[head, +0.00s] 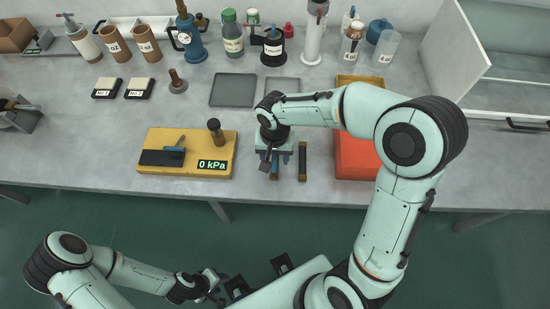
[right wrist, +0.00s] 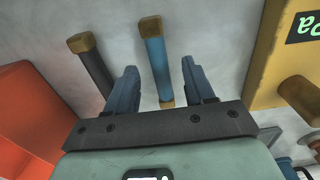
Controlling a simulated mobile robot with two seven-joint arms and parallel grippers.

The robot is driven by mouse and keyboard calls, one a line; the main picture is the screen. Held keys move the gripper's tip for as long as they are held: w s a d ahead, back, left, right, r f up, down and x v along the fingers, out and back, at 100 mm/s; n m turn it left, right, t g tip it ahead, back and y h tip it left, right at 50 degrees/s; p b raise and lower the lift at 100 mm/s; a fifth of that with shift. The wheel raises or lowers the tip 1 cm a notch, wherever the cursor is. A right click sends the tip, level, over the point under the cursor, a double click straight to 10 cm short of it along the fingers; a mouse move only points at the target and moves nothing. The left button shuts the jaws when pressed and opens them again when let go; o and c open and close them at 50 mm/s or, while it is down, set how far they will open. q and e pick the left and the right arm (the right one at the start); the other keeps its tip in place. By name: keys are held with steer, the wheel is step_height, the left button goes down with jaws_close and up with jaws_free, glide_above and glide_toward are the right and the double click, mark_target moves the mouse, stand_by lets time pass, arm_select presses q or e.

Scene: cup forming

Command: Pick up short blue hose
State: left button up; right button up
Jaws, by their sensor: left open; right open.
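The short blue hose (right wrist: 155,58), with brown ends, lies on the grey table. In the right wrist view it lies between the two blue fingers of my right gripper (right wrist: 160,68), with a gap on each side. In the head view my right gripper (head: 269,158) is above the blue hose (head: 275,171) and hides much of it. My right gripper is open and holds nothing. My left gripper (head: 213,287) is open and empty, low in the head view, away from the table.
A black hose (head: 302,160) with brown ends lies just right of the blue hose. A yellow pressure unit (head: 150,163) reading 0 kPa stands to the left. An orange-red tray (head: 352,160) is to the right. Bottles and cups line the back.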

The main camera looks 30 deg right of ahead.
steer(key=shift+f, duration=0.65)
jaws_close()
